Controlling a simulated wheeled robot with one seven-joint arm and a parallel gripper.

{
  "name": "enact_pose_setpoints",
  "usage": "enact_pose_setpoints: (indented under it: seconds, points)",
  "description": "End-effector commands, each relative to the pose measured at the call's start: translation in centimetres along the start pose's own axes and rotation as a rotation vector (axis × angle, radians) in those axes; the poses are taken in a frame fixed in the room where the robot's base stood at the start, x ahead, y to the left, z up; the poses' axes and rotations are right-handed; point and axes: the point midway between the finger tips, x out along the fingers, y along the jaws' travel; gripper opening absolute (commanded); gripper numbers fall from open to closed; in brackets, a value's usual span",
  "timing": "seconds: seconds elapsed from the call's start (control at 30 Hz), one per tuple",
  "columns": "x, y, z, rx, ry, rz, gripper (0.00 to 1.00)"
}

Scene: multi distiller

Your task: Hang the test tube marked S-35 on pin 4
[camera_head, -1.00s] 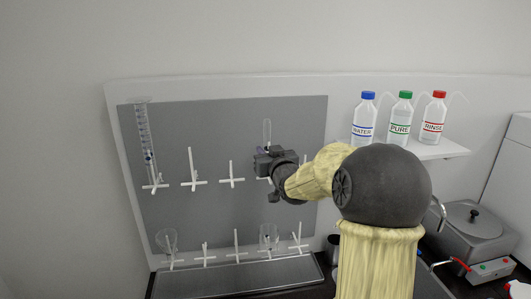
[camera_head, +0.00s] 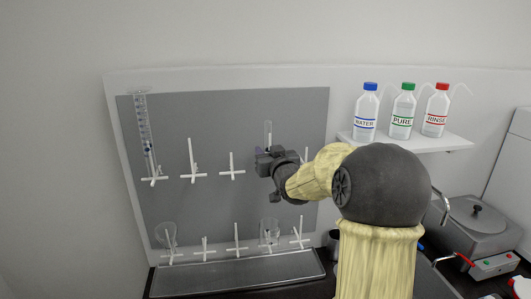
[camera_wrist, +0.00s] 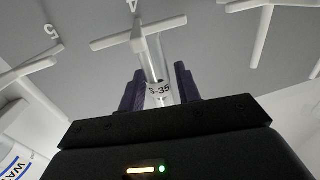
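The test tube marked S-35 (camera_wrist: 158,90) is between the two dark fingers of my gripper (camera_wrist: 160,88) in the wrist view, its label facing the camera. The fingers look closed on its sides. In the head view the clear tube (camera_head: 268,133) stands upright above my gripper (camera_head: 268,158), in front of the grey board. Pin 4 (camera_wrist: 138,38), a white peg with a crossbar under the number 4, is right at the tube in the wrist view. I cannot tell whether the tube is on the pin. My gripper hides this pin in the head view.
The grey board (camera_head: 215,115) carries other white pins. A graduated cylinder (camera_head: 144,130) hangs at upper left, a flask (camera_head: 166,235) and a beaker (camera_head: 269,231) on the lower row. Bottles stand on a shelf (camera_head: 425,143) at right. A drip tray (camera_head: 240,272) lies below.

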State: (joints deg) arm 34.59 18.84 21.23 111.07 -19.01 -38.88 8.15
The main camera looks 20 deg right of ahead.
Motion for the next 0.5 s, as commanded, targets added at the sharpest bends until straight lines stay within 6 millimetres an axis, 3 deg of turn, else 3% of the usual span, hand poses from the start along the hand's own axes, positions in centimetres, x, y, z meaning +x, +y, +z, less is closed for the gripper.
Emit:
enact_pose_setpoints:
  seconds: [0.5]
  points:
    - [-0.88, 0.11, 0.05, -0.001, 0.001, 0.002, 0.46]
